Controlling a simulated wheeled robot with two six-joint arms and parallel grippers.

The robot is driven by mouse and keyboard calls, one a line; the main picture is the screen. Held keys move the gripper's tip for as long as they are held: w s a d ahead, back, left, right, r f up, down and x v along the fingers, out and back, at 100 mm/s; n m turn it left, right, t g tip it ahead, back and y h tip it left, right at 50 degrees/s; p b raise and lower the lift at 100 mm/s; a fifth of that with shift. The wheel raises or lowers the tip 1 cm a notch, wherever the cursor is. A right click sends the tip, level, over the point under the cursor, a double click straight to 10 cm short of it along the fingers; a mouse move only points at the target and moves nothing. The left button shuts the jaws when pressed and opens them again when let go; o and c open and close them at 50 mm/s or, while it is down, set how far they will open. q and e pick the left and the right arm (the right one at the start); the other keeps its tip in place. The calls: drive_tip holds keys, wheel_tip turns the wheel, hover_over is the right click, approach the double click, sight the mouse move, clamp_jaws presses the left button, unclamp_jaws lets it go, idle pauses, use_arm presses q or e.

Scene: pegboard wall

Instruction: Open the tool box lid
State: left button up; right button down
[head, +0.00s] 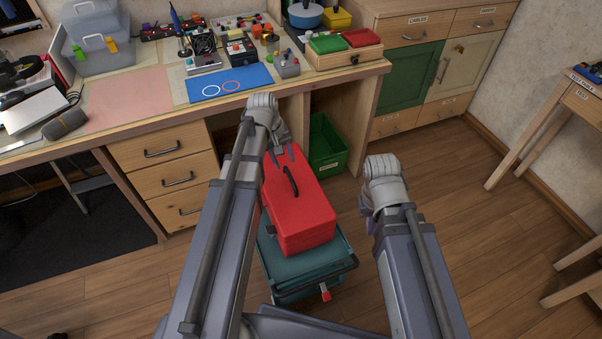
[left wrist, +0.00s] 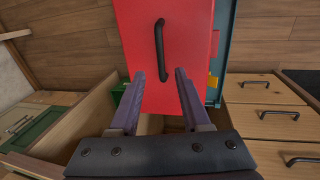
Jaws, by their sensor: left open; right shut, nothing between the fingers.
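The red tool box (head: 305,215) sits on a teal case in the lower middle of the head view, its lid looking shut. A dark handle (head: 291,181) is on its top. In the left wrist view the red top (left wrist: 190,35) and the handle (left wrist: 159,50) show close ahead. My left gripper (head: 284,156) is open over the far end of the box. In the left wrist view its fingertips (left wrist: 160,73) are apart, with the handle's near end between them; I cannot tell if they touch. My right wrist shows right of the box, but its fingers are hidden.
The teal case (head: 330,262) stands on the wooden floor. A green crate (head: 327,150) is under the workbench behind the box. Wooden drawers (head: 172,165) stand left of my left arm. Floor to the right (head: 480,230) is clear up to a wooden table.

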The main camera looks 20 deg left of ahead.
sight(290, 177)
use_arm(q)
drive_tip(key=shift+f, duration=0.1)
drive_tip(key=f+b, duration=0.5)
drive_tip(key=d+f+b, duration=0.1)
drive_tip(key=f+b, duration=0.1)
drive_tip(key=shift+w+f+b, duration=0.3)
drive_tip(key=shift+w+b, duration=0.1)
drive_tip(key=shift+r, duration=0.1)
clamp_jaws()
idle(1.2)
